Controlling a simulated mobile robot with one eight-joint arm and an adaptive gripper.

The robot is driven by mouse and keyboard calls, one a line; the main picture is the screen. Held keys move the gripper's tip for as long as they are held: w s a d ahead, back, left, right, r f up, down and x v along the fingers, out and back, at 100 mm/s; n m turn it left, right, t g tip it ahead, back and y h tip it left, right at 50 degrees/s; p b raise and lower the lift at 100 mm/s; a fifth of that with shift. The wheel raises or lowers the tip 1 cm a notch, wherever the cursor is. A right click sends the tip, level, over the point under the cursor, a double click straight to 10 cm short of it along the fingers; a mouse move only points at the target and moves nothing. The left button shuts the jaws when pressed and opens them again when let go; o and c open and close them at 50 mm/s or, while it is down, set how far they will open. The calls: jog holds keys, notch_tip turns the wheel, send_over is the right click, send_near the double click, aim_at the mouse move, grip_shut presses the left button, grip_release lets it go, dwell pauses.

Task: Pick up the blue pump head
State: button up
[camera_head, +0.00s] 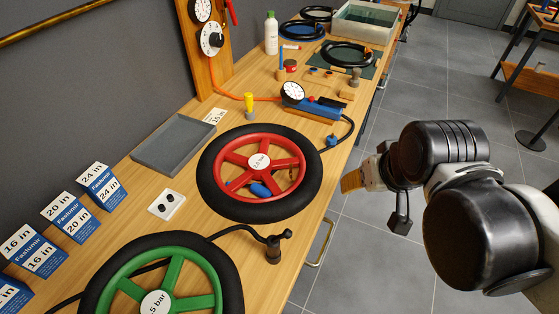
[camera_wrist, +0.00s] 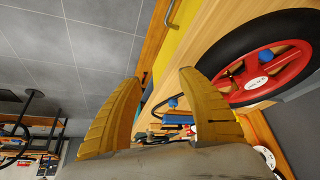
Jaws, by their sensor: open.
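The blue pump head (camera_head: 332,140) is small and sits at the end of a black hose, near the table's right edge beside the red wheel (camera_head: 219,160). The hose runs back to a blue pump (camera_head: 318,110) with a round gauge. In the wrist view the pump head (camera_wrist: 172,101) shows between my yellow fingers, beyond their tips. My gripper (camera_head: 352,180) is open and empty beside the table's right edge, nearer the camera than the pump head. Both spread fingers of my gripper (camera_wrist: 160,79) show in the wrist view.
A green wheel (camera_head: 192,264) and a dark upright fitting (camera_head: 273,248) are in front. A grey tray (camera_head: 173,143) lies left, and a yellow-topped item (camera_head: 249,103) stands behind the red wheel.

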jog(key=w+a+r+n+g+p, duration=0.2)
jog(key=w+a+r+p, duration=0.15)
jog(key=a, duration=0.25)
jog(key=n+g+p, duration=0.4)
jog(key=p, duration=0.6)
send_near(262, 188)
jog(key=shift+h, duration=0.4)
jog(key=f+b, duration=0.1)
jog(key=f, duration=0.1)
jog(key=a+f+b, duration=0.1)
jog(key=f, duration=0.2)
jog(key=shift+s, duration=0.1)
jog(key=shift+d+f+b, duration=0.1)
jog(key=shift+f+b, duration=0.95)
jog(key=shift+f, duration=1.8)
jog(key=shift+r, duration=0.1)
grip_shut()
